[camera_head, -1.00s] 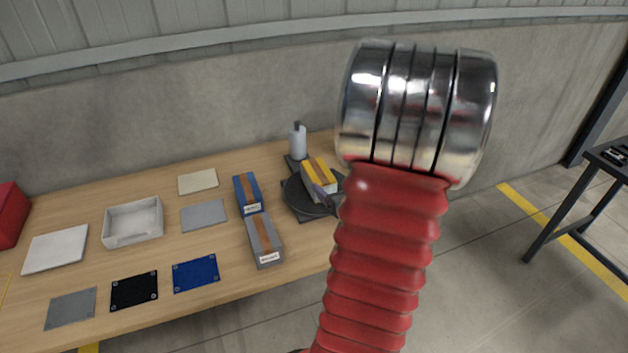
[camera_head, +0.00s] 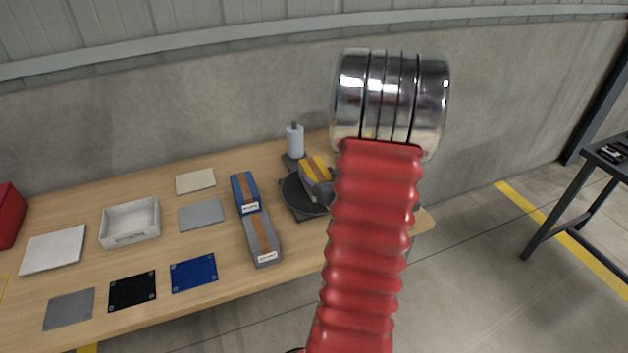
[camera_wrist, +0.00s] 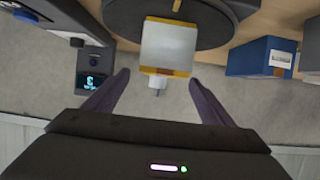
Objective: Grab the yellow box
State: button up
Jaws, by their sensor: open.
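The yellow box (camera_head: 314,170) has a brown band and sits on the black round turntable (camera_head: 296,196) at the right part of the table. My arm hides part of it in the head view. In the wrist view its pale end face with yellow edges (camera_wrist: 168,46) points toward my gripper (camera_wrist: 160,90). My gripper is open, with one finger on each side of the box's line and the fingertips short of its end. Nothing is between the fingers except a small bolt-like part seen behind.
A blue box (camera_head: 246,193) and a grey box (camera_head: 261,239) stand left of the turntable. A light grey cylinder (camera_head: 295,140) stands behind it. A white tray (camera_head: 130,238) and several flat plates lie farther left. A concrete wall (camera_head: 200,125) runs behind the table.

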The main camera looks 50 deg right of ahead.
aim_at(316, 171)
jog(key=shift+w+d+f, duration=0.2)
jog(key=shift+w+d, duration=0.1)
jog(key=shift+w, duration=0.2)
jog(key=shift+x, duration=2.6)
jog(key=shift+w+a, duration=0.1)
jog(key=shift+a, duration=0.1)
jog(key=shift+r, duration=0.1)
jog(key=c, duration=1.6)
jog(key=shift+r, duration=5.05)
